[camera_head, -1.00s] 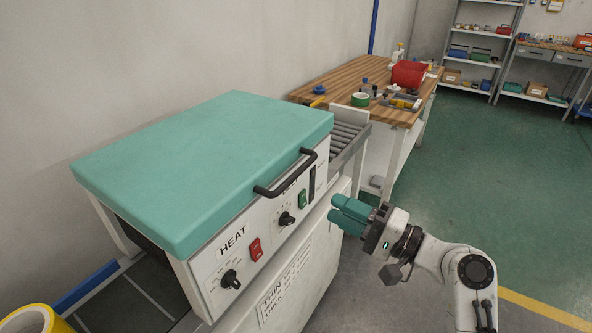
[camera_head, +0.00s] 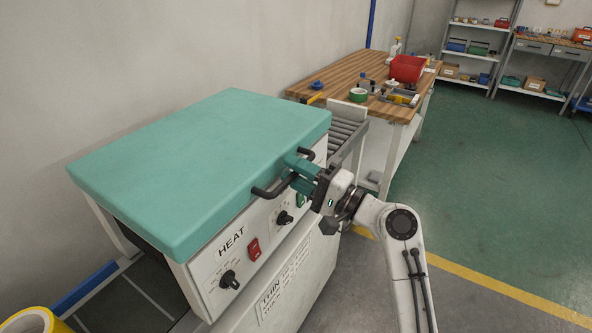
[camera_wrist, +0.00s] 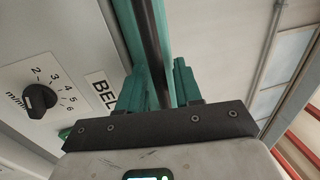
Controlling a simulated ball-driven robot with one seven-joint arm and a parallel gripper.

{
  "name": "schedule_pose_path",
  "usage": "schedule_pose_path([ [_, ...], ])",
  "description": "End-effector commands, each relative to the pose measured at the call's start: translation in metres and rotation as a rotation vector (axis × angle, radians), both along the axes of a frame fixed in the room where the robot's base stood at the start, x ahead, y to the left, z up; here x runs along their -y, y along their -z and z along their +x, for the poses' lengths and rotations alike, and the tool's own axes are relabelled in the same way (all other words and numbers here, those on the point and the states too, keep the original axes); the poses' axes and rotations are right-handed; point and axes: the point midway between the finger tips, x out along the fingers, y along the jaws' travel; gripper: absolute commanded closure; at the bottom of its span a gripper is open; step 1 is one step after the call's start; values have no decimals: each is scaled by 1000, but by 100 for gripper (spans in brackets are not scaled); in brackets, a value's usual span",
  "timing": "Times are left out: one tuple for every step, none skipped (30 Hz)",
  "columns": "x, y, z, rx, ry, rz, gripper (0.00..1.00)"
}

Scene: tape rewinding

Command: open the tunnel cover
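The tunnel cover (camera_head: 205,165) is a broad teal lid, lying flat and shut on top of the white machine. A black bar handle (camera_head: 268,190) runs along its front edge; it also shows in the wrist view (camera_wrist: 149,35). My gripper (camera_head: 298,176) has teal fingers and is at the right part of the handle, in front of the cover's edge. In the wrist view, my gripper (camera_wrist: 158,88) has one finger on each side of the handle, with a small gap apparent. Contact with the bar cannot be made out. The fingers hide part of the handle in the head view.
The machine's front panel (camera_head: 235,262) has dials and a red switch (camera_head: 253,249) just below the handle. A roller conveyor (camera_head: 345,135) and wooden bench (camera_head: 345,80) stand beyond. The floor at right is clear.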

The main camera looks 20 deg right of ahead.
Motion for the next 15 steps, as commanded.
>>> schedule_pose_path([
  [-1,0,1,0,0,0,66],
  [-1,0,1,0,0,0,66],
  [-1,0,1,0,0,0,66],
  [-1,0,1,0,0,0,66],
  [-1,0,1,0,0,0,66],
  [-1,0,1,0,0,0,66],
  [-1,0,1,1,0,-1,66],
  [-1,0,1,1,0,-1,67],
  [0,0,1,1,0,-1,71],
  [0,0,1,1,0,-1,73],
  [0,0,1,1,0,-1,76],
  [0,0,1,1,0,-1,80],
  [0,0,1,1,0,-1,83],
  [0,0,1,1,0,-1,86],
  [0,0,1,-1,0,-1,90],
])
